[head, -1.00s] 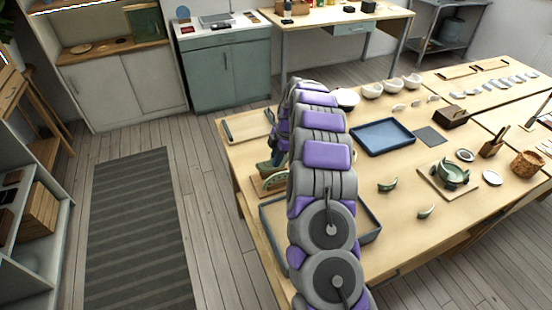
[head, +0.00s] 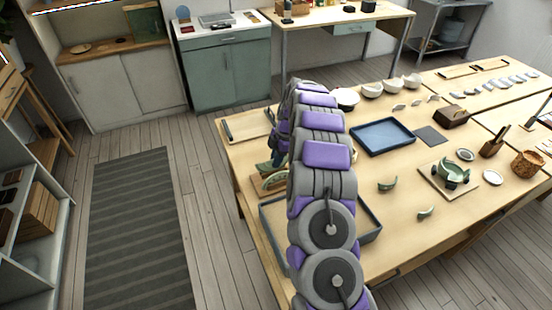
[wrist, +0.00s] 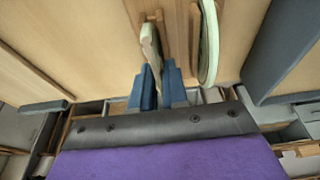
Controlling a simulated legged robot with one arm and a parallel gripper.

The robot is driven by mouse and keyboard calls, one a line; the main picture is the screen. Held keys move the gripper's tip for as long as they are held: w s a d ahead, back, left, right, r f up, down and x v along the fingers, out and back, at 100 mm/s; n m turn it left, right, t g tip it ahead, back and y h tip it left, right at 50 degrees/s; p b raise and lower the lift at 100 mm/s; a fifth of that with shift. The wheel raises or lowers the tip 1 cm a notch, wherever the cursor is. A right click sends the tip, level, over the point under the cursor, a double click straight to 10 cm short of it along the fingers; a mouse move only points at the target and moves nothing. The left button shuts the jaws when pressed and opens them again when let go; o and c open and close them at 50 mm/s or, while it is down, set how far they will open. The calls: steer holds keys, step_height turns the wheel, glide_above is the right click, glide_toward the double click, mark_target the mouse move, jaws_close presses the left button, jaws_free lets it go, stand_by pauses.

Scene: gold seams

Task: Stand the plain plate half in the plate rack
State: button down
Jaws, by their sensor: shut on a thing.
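In the wrist view my gripper (wrist: 160,70) has its two blue fingers close together. They are shut on a pale, thin plate half (wrist: 149,42), seen nearly edge-on. It stands between wooden bars of the plate rack (wrist: 195,38); whether it rests on the rack's base cannot be told. A second plate piece with a green rim (wrist: 209,45) stands upright to its right, apart from it. In the head view the green-rimmed piece (head: 274,181) shows in the wooden rack (head: 262,193) left of my arm. My gripper (head: 276,163) is partly hidden there, and the held half cannot be made out.
A grey tray (head: 370,236) lies partly behind my arm, close to the rack. A wooden tray (head: 246,127) lies beyond the rack.

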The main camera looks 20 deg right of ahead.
steer(key=shift+f, duration=0.5)
stand_by(1.0)
steer(key=c, duration=1.1)
jaws_free()
steer(key=shift+o, duration=0.6)
steer(key=o, duration=0.4)
steer(key=shift+r+p, duration=0.4)
steer(key=shift+r, duration=2.65)
